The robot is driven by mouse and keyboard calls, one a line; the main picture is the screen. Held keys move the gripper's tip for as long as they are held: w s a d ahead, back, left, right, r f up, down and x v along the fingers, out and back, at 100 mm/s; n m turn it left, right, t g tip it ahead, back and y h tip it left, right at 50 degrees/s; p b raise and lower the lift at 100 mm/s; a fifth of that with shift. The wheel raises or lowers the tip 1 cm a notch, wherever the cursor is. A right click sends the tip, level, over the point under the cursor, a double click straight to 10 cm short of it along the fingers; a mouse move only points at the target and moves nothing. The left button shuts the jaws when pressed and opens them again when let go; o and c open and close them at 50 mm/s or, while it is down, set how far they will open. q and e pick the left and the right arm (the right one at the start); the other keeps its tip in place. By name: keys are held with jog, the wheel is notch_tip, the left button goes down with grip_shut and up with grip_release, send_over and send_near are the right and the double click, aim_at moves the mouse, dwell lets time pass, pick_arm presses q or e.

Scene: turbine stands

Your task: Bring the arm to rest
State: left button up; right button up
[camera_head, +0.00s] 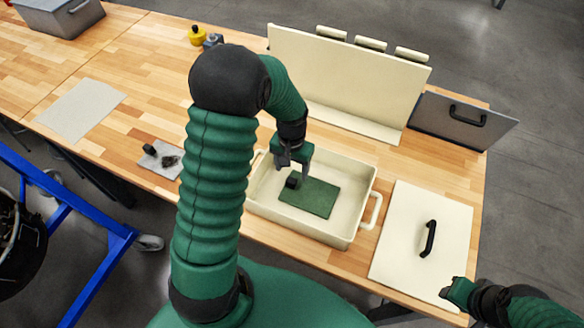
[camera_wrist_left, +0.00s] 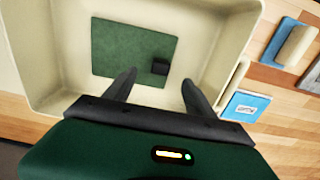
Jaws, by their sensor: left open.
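My left gripper (camera_head: 293,163) hangs over the cream tray, its arm reaching in from the lower left. In the left wrist view its two fingers (camera_wrist_left: 156,86) are spread apart with nothing between the tips. The tray (camera_head: 366,186) holds a flat green mat (camera_head: 318,198) and a small black block (camera_head: 293,180) at the mat's edge. In the wrist view the black block (camera_wrist_left: 160,66) lies beyond the fingers, apart from them. My right gripper (camera_head: 451,292) is at the lower right, by the front edge of the cream lid; its jaw opening is unclear.
The cream lid (camera_head: 405,240) with a black handle lies right of the tray. A tall cream panel (camera_head: 345,75) stands behind, beside a grey panel (camera_head: 440,120). A grey sheet (camera_head: 82,110) lies at left. A blue frame (camera_head: 60,215) stands off the table at left.

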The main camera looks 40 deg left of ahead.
pick_arm(q)
jog(key=shift+r, duration=0.45)
jog(key=shift+f, duration=0.15)
pick_arm(e)
jog(key=shift+r, duration=0.25)
pick_arm(q)
jog(key=s+d+r+m+t+b, duration=0.1)
jog(key=s+d+m+t+b, duration=0.1)
jog(key=s+d+b, duration=0.3)
jog(key=s+d, duration=0.3)
jog(key=d, duration=0.3)
jog(key=shift+s+d+r+m+t+b, duration=0.2)
jog(key=shift+r+m+t+b, duration=0.1)
jog(key=shift+r+m+b, duration=0.1)
pick_arm(e)
jog(key=x, duration=0.2)
jog(key=s+x, duration=0.1)
jog(key=x, duration=0.2)
jog(key=shift+a+f, duration=0.2)
jog(key=shift+f, duration=0.1)
pick_arm(q)
jog(key=shift+s, duration=0.15)
pick_arm(e)
jog(key=shift+s+d, duration=0.15)
pick_arm(q)
jog(key=shift+d, duration=0.3)
pick_arm(e)
jog(key=shift+d, duration=0.2)
